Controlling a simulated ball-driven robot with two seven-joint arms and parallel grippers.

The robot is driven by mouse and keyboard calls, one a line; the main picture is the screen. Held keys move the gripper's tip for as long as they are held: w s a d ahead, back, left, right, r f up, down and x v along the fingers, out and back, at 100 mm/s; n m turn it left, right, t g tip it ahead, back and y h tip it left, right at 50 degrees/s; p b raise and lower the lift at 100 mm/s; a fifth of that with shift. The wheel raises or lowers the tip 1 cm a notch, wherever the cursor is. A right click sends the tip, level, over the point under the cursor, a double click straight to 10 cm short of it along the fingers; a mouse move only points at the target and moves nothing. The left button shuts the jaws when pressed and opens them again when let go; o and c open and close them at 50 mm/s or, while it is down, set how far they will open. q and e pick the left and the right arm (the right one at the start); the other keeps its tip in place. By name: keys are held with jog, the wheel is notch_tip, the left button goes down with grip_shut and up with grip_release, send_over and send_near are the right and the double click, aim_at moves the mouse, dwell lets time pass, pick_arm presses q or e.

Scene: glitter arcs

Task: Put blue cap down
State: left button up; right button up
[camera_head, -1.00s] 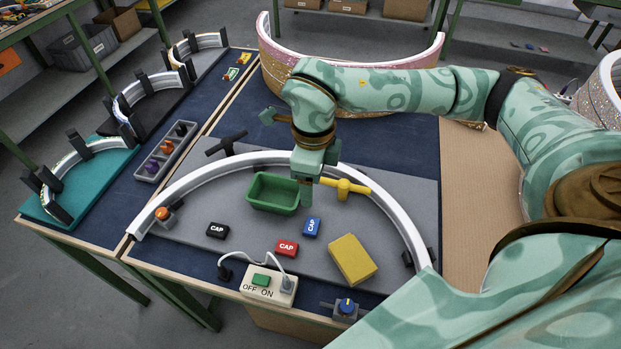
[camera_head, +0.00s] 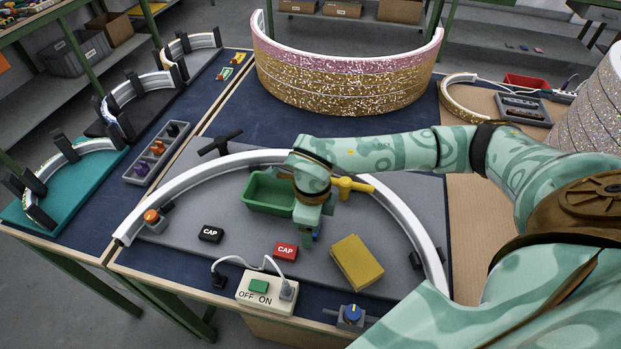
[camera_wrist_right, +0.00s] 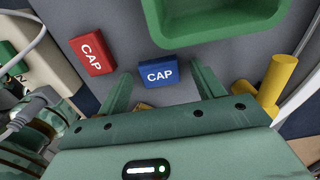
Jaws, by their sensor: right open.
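The blue cap (camera_wrist_right: 158,75) lies on the grey board (camera_wrist_right: 205,55), label up, in the right wrist view. It sits just ahead of and between the spread fingers of my right gripper (camera_wrist_right: 163,90), which is open, with a gap to each finger. In the head view my right gripper (camera_head: 308,238) points down over the board and hides most of the blue cap. The red cap (camera_head: 285,251) lies to its lower left, and also shows in the wrist view (camera_wrist_right: 92,52). The black cap (camera_head: 211,234) lies farther left. My left gripper is not in view.
A green bin (camera_head: 262,194) stands close behind my right gripper. A yellow block (camera_head: 356,262) lies to its right and a yellow valve handle (camera_head: 352,186) behind it. A white arc rail (camera_head: 172,188) curves around the board. The switch box (camera_head: 266,292) is in front.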

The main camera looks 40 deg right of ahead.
jog(key=c, duration=1.1)
